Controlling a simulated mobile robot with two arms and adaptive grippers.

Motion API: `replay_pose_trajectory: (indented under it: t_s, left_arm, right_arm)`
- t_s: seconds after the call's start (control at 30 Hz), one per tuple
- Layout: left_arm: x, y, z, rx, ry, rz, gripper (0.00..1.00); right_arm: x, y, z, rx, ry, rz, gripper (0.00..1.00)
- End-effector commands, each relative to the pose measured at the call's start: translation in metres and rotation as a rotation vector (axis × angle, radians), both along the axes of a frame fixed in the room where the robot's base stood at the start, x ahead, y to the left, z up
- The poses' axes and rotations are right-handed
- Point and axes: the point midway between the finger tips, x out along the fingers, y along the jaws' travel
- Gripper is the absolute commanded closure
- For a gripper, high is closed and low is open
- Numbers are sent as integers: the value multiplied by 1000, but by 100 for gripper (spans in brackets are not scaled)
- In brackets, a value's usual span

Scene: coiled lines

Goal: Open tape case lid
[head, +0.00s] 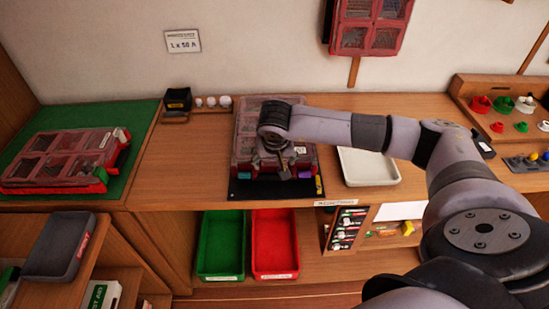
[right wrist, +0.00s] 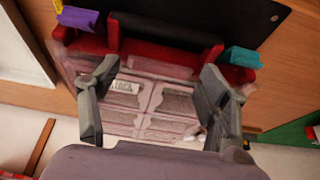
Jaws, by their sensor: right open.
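A red case with a clear, divided lid (head: 247,125) lies on a black mat (head: 262,188) in the middle of the bench, partly hidden by my right arm. Its lid looks flat and shut. In the right wrist view the case (right wrist: 150,62) shows a dark handle (right wrist: 165,29) on its front edge, between a purple latch (right wrist: 80,18) and a teal latch (right wrist: 241,57). My right gripper (head: 270,175) is over the front part of the case. Its fingers (right wrist: 158,77) are spread wide and empty; contact with the case cannot be told. My left gripper is out of view.
A similar red case (head: 62,160) lies on a green mat (head: 133,125) at left. A white tray (head: 367,167) stands right of the middle case. Green (head: 221,243) and red (head: 274,243) bins are below the bench front. Another case (head: 370,25) hangs on the wall.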

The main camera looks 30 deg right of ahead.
Motion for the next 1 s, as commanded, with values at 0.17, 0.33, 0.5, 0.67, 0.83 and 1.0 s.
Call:
replay_pose_trajectory:
  t_s: [0.17,0.33,0.5,0.67,0.83,1.0]
  left_arm:
    - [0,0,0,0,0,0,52]
    - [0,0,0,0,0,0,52]
    - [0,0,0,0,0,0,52]
    - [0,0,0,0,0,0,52]
    - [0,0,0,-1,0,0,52]
    - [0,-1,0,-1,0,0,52]
  right_arm:
    - [0,0,0,0,0,0,33]
    - [0,0,0,0,0,0,44]
    - [0,0,0,0,0,0,55]
    - [0,0,0,0,0,0,66]
    - [0,0,0,0,0,-1,77]
    - [0,0,0,0,0,-1,89]
